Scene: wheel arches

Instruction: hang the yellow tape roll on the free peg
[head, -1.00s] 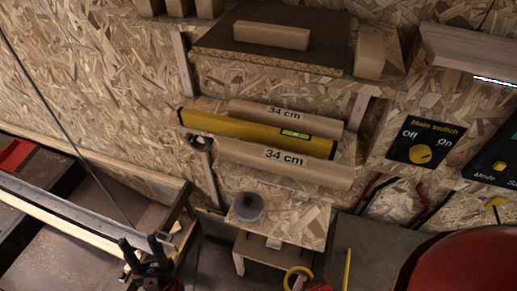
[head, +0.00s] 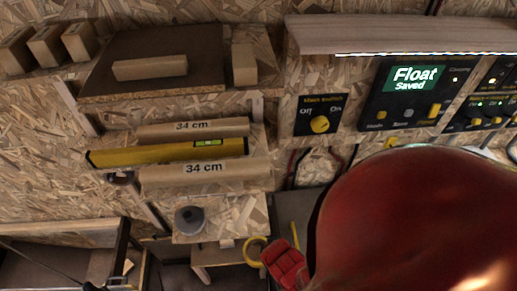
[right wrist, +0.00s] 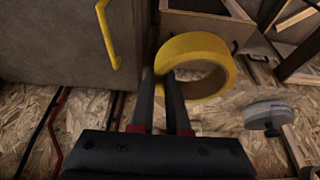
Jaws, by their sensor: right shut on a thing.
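The yellow tape roll (head: 250,250) is at the lower middle of the head view. In the right wrist view the roll (right wrist: 222,78) is a wide ring at the fingertips. My right gripper (right wrist: 160,78) is shut on the near side of its rim and holds it. The red wrist of that arm shows beside the roll in the head view. A grey roll (head: 190,219) is at the small chipboard panel (head: 245,212), up and left of the yellow roll. I cannot make out the free peg. At most a dark tip of my left gripper (head: 95,287) shows at the bottom edge.
A switch panel (head: 320,114) is to the right. The right wrist view shows a cabinet door (right wrist: 60,40) with a yellow handle (right wrist: 106,35) beside the roll.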

